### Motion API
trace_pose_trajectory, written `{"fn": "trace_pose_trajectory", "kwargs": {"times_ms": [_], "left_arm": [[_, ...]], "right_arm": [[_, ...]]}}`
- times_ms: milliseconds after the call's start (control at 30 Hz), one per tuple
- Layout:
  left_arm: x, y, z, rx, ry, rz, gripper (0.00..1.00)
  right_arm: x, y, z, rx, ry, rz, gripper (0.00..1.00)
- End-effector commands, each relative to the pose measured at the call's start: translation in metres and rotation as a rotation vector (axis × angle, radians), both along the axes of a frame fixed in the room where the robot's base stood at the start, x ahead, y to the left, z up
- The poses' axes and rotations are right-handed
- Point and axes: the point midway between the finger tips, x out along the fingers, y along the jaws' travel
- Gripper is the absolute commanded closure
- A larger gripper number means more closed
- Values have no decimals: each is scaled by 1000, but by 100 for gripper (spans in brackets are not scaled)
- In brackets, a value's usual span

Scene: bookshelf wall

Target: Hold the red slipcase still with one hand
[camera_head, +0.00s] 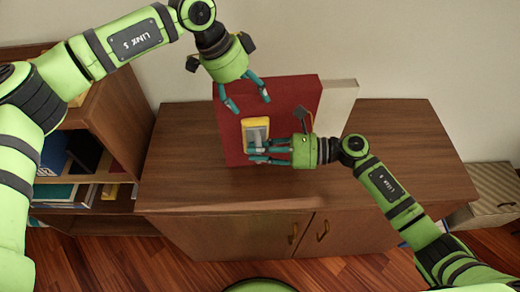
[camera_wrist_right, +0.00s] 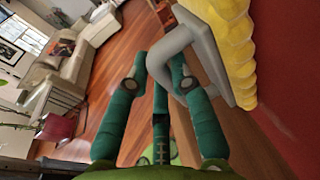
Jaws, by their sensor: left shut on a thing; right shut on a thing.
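The red slipcase (camera_head: 290,100) stands upright on the wooden cabinet top. My left gripper (camera_head: 248,101) reaches down from above and is shut on its upper left part, with fingers by the top edge and the face. A yellow block with a ribbed edge (camera_head: 256,121) and a grey handle shows at the slipcase's face. My right gripper (camera_head: 255,154) is shut on the grey handle (camera_head: 256,137). The right wrist view shows its fingers around the grey handle (camera_wrist_right: 205,50), beside the yellow part (camera_wrist_right: 235,45) and the red surface (camera_wrist_right: 290,90). How the block meets the slipcase is hidden.
A cream panel (camera_head: 338,105) stands at the slipcase's right end. The cabinet top (camera_head: 420,140) is clear to the right and in front. An open shelf with books (camera_head: 75,165) adjoins on the left. A striped box (camera_head: 492,190) stands at the far right.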

Motion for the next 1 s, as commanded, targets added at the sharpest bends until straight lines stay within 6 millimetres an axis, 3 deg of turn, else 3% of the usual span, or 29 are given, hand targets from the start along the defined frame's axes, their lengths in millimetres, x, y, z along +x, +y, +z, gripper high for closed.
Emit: {"fn": "trace_pose_trajectory", "kwargs": {"times_ms": [33, 1000], "left_arm": [[-3, 2, -7, 11, 11, -3, 74], [-3, 2, -7, 11, 12, -4, 74]], "right_arm": [[1, -2, 0, 0, 0, -2, 100], [8, -57, 0, 0, -1, -7, 100]]}}
